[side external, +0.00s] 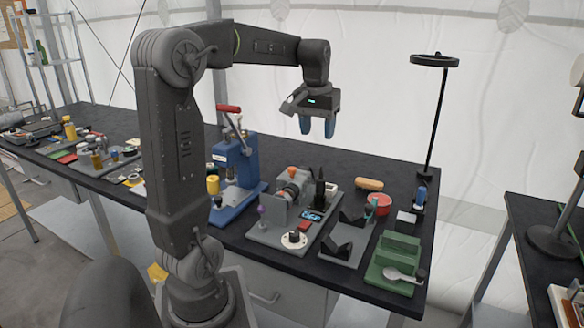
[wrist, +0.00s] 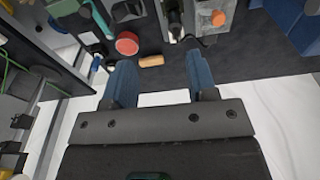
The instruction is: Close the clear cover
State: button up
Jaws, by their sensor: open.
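I cannot make out a clear cover for certain in either view. Several devices stand on the dark bench (side external: 385,168), among them a grey machine (side external: 283,222) on a flat base with a purple-topped lever, a blue screen and a white disc. My gripper (side external: 317,128) hangs with its blue fingers pointing down, high above the back of the bench. It is open and nothing shows between its fingers. In the wrist view my gripper (wrist: 160,72) has its two fingers apart, with a tan object (wrist: 151,60) on the bench beyond them.
A blue press (side external: 235,165) with a red handle stands left of the grey machine. A red round dish (side external: 379,204), a green tray (side external: 396,257) with a spoon and a tall ring lamp (side external: 434,110) are at the right. A bare bench strip lies along the back.

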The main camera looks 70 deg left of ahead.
aim_at(292, 169)
jog(key=s+a+f+n+g, duration=0.1)
jog(key=s+a+f+n, duration=0.15)
jog(key=a, duration=0.95)
jog(key=shift+n+h, duration=0.25)
jog(key=shift+h, duration=0.15)
notch_tip(292, 169, down, 13)
jog(key=shift+w+f, duration=0.1)
grip_shut()
